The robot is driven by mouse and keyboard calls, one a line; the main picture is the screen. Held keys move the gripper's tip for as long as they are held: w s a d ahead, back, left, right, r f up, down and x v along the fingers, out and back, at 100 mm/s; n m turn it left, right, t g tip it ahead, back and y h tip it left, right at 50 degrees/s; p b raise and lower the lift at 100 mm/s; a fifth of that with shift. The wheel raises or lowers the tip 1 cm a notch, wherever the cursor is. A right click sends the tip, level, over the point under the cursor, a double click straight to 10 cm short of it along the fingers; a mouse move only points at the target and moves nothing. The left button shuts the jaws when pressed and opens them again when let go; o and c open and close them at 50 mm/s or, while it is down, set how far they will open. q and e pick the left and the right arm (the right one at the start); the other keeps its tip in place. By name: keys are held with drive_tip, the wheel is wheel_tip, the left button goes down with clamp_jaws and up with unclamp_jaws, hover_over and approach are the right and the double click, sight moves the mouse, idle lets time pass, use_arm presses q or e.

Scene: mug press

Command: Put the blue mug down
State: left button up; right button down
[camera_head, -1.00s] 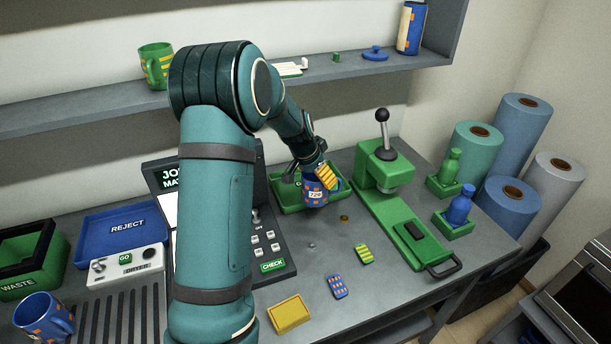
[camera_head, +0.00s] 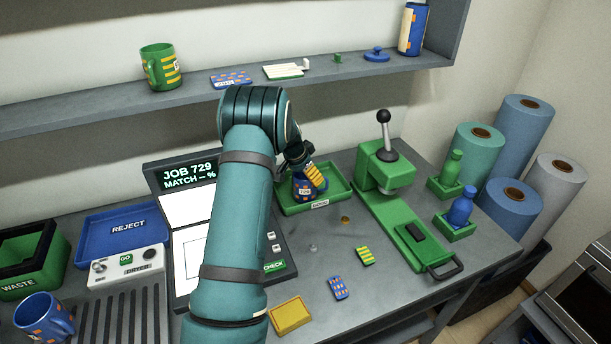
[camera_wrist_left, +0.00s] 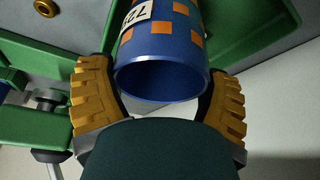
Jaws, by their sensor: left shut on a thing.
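The blue mug with orange squares and a "729" label (camera_head: 303,191) is over the left part of the green tray (camera_head: 337,192). My left gripper (camera_head: 314,177), with yellow ribbed fingers, is shut on it. In the left wrist view the mug (camera_wrist_left: 165,55) lies between the two fingers (camera_wrist_left: 157,80), with its rim facing the camera. The mug's base is low at the tray; I cannot tell whether it touches the tray floor. My right gripper is not in view.
A green press (camera_head: 386,170) stands just right of the tray. A job panel (camera_head: 187,172) is left, partly behind my arm. Another blue mug (camera_head: 44,318) is at the front left. Small patterned pieces (camera_head: 339,287) and a yellow pad (camera_head: 290,315) lie in front.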

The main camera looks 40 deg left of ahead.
use_arm(q)
drive_tip(key=shift+w+a+f, duration=0.15)
drive_tip(key=shift+a+f, duration=0.05)
drive_tip(key=shift+f, duration=0.1)
drive_tip(key=shift+f, duration=0.15)
drive_tip(key=o, duration=1.1)
drive_tip(key=shift+r, duration=0.25)
drive_tip(key=v, duration=1.2)
drive_tip(key=shift+p, duration=0.4)
